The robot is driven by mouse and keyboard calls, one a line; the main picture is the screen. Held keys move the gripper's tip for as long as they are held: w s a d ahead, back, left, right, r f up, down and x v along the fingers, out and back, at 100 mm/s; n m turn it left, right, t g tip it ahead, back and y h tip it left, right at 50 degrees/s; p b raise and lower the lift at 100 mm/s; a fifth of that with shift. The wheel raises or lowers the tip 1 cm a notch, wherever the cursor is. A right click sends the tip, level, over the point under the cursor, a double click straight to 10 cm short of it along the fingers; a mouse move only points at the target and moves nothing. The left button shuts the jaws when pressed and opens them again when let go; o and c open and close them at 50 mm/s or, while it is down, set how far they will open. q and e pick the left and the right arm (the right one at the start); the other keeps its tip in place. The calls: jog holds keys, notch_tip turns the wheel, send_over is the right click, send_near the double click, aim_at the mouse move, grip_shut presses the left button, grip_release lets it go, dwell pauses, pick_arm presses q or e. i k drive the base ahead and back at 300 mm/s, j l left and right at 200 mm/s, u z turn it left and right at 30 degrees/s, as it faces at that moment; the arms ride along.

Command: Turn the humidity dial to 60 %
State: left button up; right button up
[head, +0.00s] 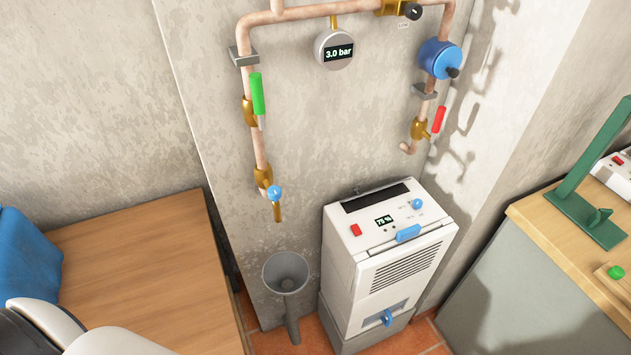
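A white dehumidifier (372,255) stands upright on a grey base against the wall. Its sloped top panel carries a small dark display (384,219) that seems to read about 75 %, though the digits are small. A blue round dial (417,204) sits at the right of that panel, with tiny marks beside it that I cannot read. A red switch (356,230) is at the panel's left and a blue handle (408,233) at its front edge. Part of my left arm shows at the lower left, but its gripper is not visible. My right gripper is not visible either.
Copper pipes with a green lever (257,94), a red lever (439,120) and a 3.0 bar gauge (334,49) run above. A grey funnel (286,272) stands left of the dehumidifier. A wooden table (150,265) is at left, a workbench (545,235) at right.

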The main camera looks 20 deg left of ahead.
aim_at(417, 203)
jog(key=i+l+u, duration=0.25)
jog(key=u, duration=0.2)
jog(key=i+l+u, duration=0.15)
jog(key=l+u, duration=0.15)
jog(key=u, duration=0.2)
jog(key=i+l+u, duration=0.15)
jog(key=l+u, duration=0.3)
jog(key=l, duration=0.6)
jog(key=k+l+u, duration=0.1)
jog(key=l, duration=0.5)
